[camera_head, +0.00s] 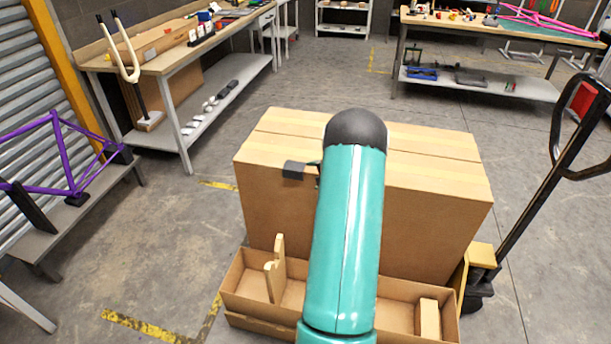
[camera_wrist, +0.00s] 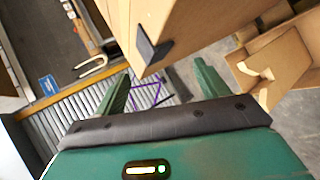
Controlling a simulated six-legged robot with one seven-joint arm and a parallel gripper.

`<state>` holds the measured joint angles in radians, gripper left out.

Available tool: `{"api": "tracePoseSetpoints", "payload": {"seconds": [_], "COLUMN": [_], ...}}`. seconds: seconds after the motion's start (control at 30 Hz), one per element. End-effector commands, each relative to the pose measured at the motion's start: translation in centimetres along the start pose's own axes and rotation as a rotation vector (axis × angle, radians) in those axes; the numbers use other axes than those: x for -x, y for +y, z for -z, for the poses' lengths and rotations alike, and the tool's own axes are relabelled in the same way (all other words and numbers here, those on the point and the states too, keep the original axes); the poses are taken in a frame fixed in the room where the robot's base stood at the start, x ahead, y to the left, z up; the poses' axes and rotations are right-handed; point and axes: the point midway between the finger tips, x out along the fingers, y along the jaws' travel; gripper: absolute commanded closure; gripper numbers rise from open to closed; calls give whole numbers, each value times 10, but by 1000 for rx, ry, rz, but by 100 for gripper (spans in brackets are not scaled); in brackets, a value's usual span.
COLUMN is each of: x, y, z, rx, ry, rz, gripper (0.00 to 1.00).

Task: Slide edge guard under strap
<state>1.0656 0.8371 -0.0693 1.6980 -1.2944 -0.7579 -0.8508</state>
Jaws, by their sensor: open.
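A dark grey edge guard (camera_head: 297,170) sits on the near top edge of a large cardboard box (camera_head: 264,203), left of my teal arm. In the wrist view the guard (camera_wrist: 153,46) wraps the corner edge of the box (camera_wrist: 188,22). My gripper (camera_wrist: 161,70) is open, its two green fingers apart and nothing between them. The guard appears beyond the fingertips, roughly between them, with no contact visible. My arm hides the gripper in the head view. A small dark green bit shows beside the guard, but I cannot tell whether it is the strap.
An open cardboard tray (camera_head: 246,278) with upright pieces lies in front of the box. A pallet jack handle (camera_head: 545,195) rises at right. A workbench (camera_head: 165,62) stands at back left, and a purple bike frame (camera_head: 62,165) rests on a low bench. Floor left of the box is clear.

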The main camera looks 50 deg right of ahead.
Motion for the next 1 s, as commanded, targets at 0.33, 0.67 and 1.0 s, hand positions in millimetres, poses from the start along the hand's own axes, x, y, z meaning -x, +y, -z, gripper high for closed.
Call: {"api": "tracePoseSetpoints", "payload": {"seconds": [0.33,0.67,1.0], "x": [-64,-91,-91], "y": [0,1,1], "z": [0,0,0], "rx": [0,-1,-1], "ry": [0,-2,-1], "rz": [0,0,0], "gripper": [27,27,48]}}
